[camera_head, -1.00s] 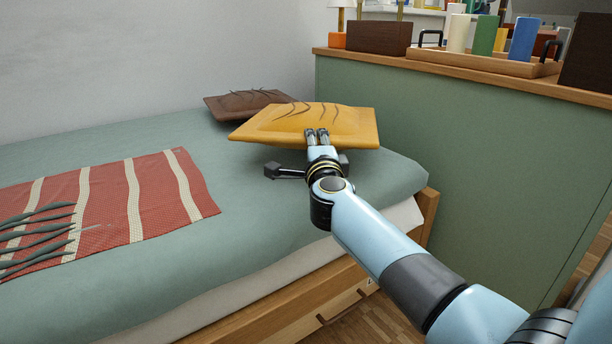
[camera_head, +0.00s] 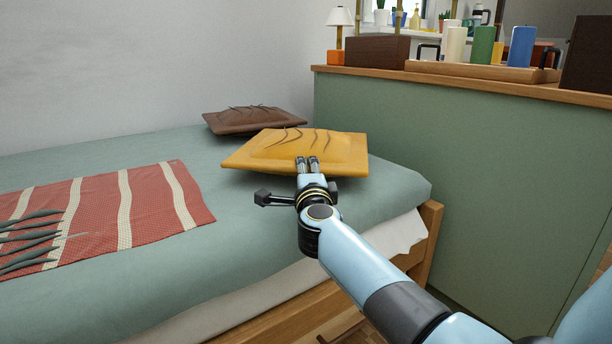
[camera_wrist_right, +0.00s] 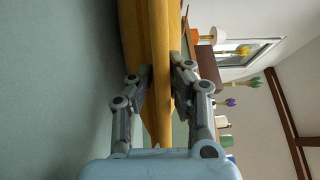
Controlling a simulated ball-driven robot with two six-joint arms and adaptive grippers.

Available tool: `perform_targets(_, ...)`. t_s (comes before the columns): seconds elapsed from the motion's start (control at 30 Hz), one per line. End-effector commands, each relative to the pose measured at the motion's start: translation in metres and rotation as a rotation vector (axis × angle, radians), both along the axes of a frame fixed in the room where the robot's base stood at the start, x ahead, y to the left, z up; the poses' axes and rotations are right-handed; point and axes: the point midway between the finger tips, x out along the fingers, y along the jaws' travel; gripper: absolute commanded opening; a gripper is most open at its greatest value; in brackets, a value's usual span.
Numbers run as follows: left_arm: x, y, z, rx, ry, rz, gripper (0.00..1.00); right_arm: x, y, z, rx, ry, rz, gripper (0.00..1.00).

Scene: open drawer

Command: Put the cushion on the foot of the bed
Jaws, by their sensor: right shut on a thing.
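The yellow cushion (camera_head: 300,148) lies roughly flat over the green bed (camera_head: 240,230) near its right end, in the head view. My right gripper (camera_head: 307,162) is shut on the cushion's near edge. The right wrist view shows the cushion (camera_wrist_right: 148,50) pinched between the two fingers, with the green bed cover close beside it. I cannot tell whether the cushion touches the bed. A brown cushion (camera_head: 254,119) lies behind it against the wall. My left gripper is not in view.
A red and cream striped blanket (camera_head: 150,205) with grey-green leaf shapes lies on the left part of the bed. A green cabinet (camera_head: 440,170) stands at the right, with a tray (camera_head: 480,71) of cups, a dark box (camera_head: 377,51) and a lamp (camera_head: 339,30) on top.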

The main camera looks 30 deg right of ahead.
Motion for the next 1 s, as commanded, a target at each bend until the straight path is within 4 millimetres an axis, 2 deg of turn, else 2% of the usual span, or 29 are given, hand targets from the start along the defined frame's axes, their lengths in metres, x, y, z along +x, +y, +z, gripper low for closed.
perform_targets(0.2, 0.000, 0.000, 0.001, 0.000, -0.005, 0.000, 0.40, 0.000, 0.000, 0.001, -0.001, 0.000, 0.000, 0.00)
perform_targets(0.23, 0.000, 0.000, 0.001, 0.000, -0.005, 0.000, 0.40, 0.000, 0.000, -0.001, 0.000, 0.002, 0.000, 0.17)
perform_targets(0.4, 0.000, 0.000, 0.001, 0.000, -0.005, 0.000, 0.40, 0.000, 0.000, 0.000, 0.000, 0.001, 0.000, 0.37)
perform_targets(0.77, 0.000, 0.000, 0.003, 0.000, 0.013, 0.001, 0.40, -0.006, 0.003, 0.000, 0.001, 0.002, 0.000, 0.37)
perform_targets(0.87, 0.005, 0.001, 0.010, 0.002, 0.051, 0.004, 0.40, -0.018, 0.008, 0.000, 0.000, 0.001, 0.000, 0.37)
perform_targets(1.0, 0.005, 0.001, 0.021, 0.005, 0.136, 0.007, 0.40, -0.046, 0.021, -0.001, 0.002, 0.001, 0.000, 0.37)
